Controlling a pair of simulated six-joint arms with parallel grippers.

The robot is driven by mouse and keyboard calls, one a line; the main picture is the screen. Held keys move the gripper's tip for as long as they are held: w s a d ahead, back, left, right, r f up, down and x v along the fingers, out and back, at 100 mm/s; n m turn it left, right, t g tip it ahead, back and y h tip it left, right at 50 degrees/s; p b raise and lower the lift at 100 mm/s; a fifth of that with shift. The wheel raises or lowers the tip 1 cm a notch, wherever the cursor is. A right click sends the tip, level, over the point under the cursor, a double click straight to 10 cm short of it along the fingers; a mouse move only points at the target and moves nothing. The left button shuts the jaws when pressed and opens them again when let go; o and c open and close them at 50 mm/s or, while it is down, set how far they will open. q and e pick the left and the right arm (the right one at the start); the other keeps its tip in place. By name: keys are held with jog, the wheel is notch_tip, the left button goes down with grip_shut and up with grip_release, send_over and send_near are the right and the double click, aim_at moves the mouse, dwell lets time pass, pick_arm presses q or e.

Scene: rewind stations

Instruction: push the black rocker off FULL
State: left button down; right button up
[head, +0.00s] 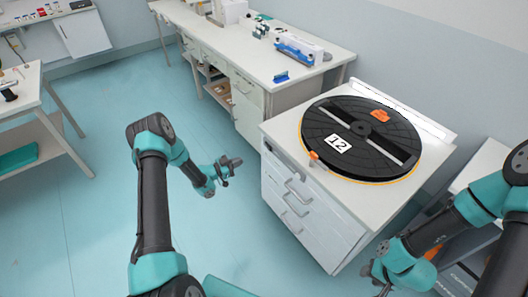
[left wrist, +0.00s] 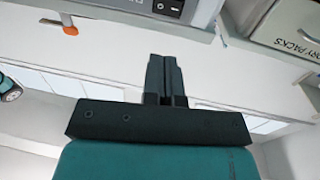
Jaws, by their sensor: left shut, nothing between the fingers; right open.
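A black rocker (left wrist: 168,7) with white marks sits on a pale grey housing at the top of the left wrist view. The word FULL is not readable in either view, and I cannot pick out the rocker in the head view. My left gripper (left wrist: 163,60) is shut and empty, below the rocker in its own view and apart from it. In the head view my left gripper (head: 232,163) hangs over the floor, left of the white cabinet. My right gripper (head: 379,281) is open, low at the bottom right, partly cut off by the frame.
A black reel (head: 331,115) marked 12 lies on the white cabinet (head: 312,210). A long bench (head: 250,68) with equipment stands behind. A box marked with PACKS (left wrist: 290,25) is at the wrist view's top right. An orange-tipped piece (left wrist: 70,29) juts out at its upper left. Open floor surrounds my left arm.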

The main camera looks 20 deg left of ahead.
aim_at(269, 149)
pick_arm(q)
jog(key=x, duration=1.4)
jog(key=shift+d, duration=0.1)
